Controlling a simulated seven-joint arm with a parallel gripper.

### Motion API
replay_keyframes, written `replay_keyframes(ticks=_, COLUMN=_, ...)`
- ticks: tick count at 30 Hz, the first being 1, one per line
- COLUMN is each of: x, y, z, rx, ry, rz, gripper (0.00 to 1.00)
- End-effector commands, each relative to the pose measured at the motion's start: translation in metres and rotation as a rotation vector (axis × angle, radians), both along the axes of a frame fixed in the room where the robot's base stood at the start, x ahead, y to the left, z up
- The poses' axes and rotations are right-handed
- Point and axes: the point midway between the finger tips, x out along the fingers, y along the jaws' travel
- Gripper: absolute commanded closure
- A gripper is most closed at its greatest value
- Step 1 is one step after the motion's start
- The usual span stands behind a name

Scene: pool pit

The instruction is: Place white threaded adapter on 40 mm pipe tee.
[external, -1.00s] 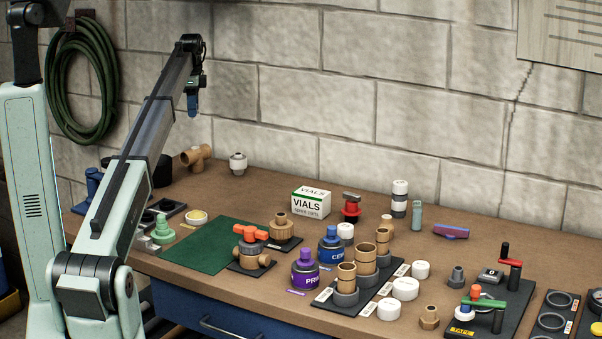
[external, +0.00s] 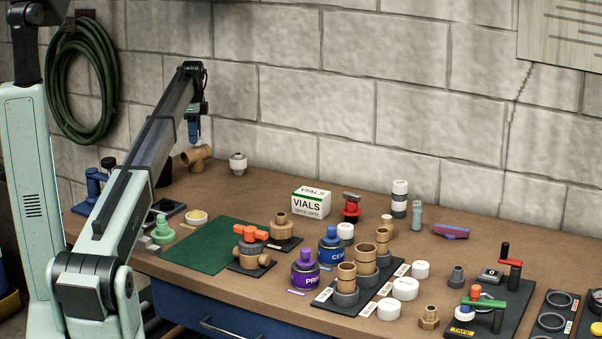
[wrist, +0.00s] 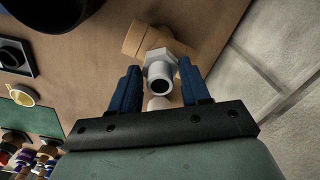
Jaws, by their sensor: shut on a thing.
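The tan pipe tee (external: 194,157) lies at the back left of the bench, near the wall. It also shows in the wrist view (wrist: 145,37), partly hidden behind the adapter. My gripper (external: 194,133) is over the tee with its blue fingers pointing down. In the wrist view, my gripper (wrist: 160,84) is shut on the white threaded adapter (wrist: 160,69), which has a hex collar and a dark round bore. The adapter is just over the tee in the external view; I cannot tell whether they touch.
A white-and-grey fitting (external: 238,163) stands right of the tee. A dark cylinder (wrist: 50,15) and a black tray (wrist: 13,56) are nearby. The green mat (external: 205,246), VIALS box (external: 311,204) and several fittings lie farther right. The block wall (external: 300,110) is close behind.

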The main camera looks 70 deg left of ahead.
Motion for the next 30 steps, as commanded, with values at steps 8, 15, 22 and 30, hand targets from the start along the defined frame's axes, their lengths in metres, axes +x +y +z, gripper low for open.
replay_keyframes(ticks=8, x=0.0000, y=0.0000, z=-0.0095, rx=0.001, ry=0.000, rz=0.000, gripper=0.84)
replay_keyframes(ticks=15, x=0.0000, y=0.0000, z=-0.0127, rx=0.001, ry=0.000, rz=0.000, gripper=0.53)
replay_keyframes(ticks=22, x=0.0000, y=0.0000, z=-0.0123, rx=0.001, ry=0.000, rz=0.000, gripper=0.31)
replay_keyframes(ticks=30, x=0.0000, y=0.0000, z=-0.0117, rx=0.001, ry=0.000, rz=0.000, gripper=0.28)
